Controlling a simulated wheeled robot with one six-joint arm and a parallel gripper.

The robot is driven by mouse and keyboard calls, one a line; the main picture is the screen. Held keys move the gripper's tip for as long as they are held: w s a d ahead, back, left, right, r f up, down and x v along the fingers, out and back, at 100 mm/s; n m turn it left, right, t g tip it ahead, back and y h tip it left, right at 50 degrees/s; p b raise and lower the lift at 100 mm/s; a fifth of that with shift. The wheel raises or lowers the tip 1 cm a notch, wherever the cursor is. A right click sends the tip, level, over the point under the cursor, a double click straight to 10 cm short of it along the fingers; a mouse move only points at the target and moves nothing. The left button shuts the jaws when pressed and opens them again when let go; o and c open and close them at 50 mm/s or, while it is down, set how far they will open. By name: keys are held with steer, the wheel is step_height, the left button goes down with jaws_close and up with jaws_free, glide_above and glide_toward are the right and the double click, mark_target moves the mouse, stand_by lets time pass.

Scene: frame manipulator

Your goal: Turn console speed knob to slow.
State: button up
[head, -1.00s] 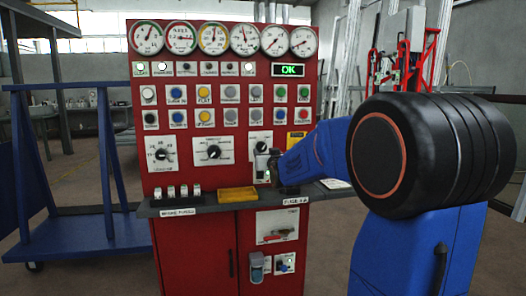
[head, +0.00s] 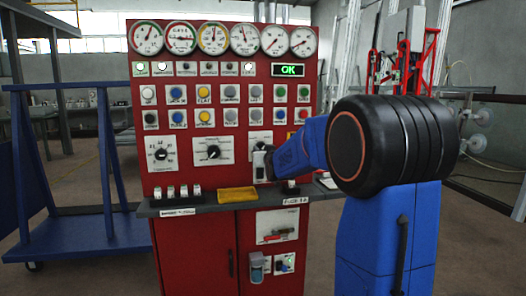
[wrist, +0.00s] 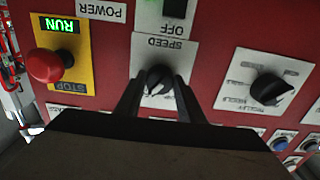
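The speed knob (wrist: 158,79) is a black dial on a white plate labelled SPEED, which appears upside down in the wrist view. My gripper (wrist: 158,92) has its two dark fingers apart, one on each side of the knob. Whether they touch it I cannot tell. The words around the dial and its exact setting are not readable. In the head view the speed plate (head: 260,138) is on the right side of the red console (head: 141,100), and my gripper (head: 269,162) is close in front of the panel there, partly hiding it.
In the wrist view, a power switch (wrist: 178,8) marked OFF is above the speed plate. A red stop button (wrist: 45,65) is to the left and another black selector knob (wrist: 270,89) to the right. A grey ledge (head: 220,208) juts out below the controls.

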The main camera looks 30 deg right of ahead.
steer(key=shift+n, duration=0.4)
steer(key=n, duration=1.3)
steer(key=shift+d, duration=0.1)
stand_by(0.7)
steer(key=o, duration=1.1)
steer(key=shift+c, duration=0.2)
steer(key=shift+s, duration=0.1)
